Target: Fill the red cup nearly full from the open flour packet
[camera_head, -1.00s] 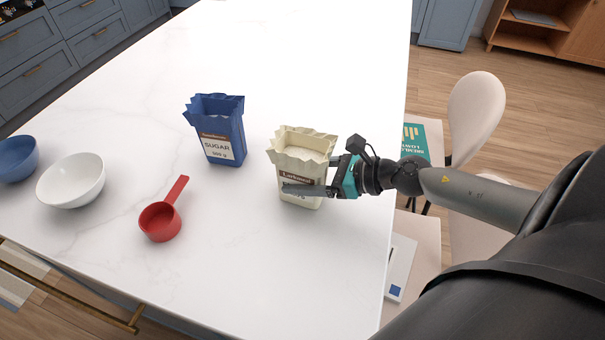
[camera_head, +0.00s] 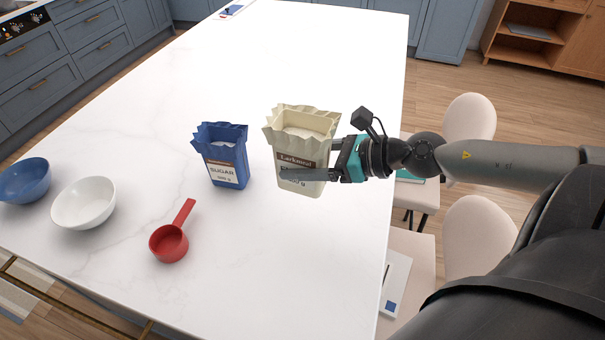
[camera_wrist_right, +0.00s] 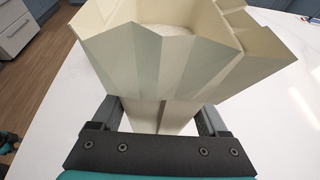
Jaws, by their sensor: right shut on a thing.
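The open flour packet (camera_head: 290,143) is cream with a jagged top edge and a brown label band. Pale flour shows inside its mouth. My right gripper (camera_head: 300,173) is shut on its lower part from the right and holds it upright, apparently raised above the counter. In the right wrist view the packet (camera_wrist_right: 165,60) stands between the two fingers (camera_wrist_right: 158,118), mouth up. The red cup (camera_head: 168,243) is a scoop with a long handle, lying mouth up on the counter, left of and nearer than the packet. I see only red inside it. My left gripper is not in view.
A blue sugar packet (camera_head: 222,150) stands just left of the flour packet. A white bowl (camera_head: 84,205) and a blue bowl (camera_head: 24,182) are at the left. A flat white item with a blue square (camera_head: 394,283) lies at the right edge. The counter's front middle (camera_head: 270,270) is clear.

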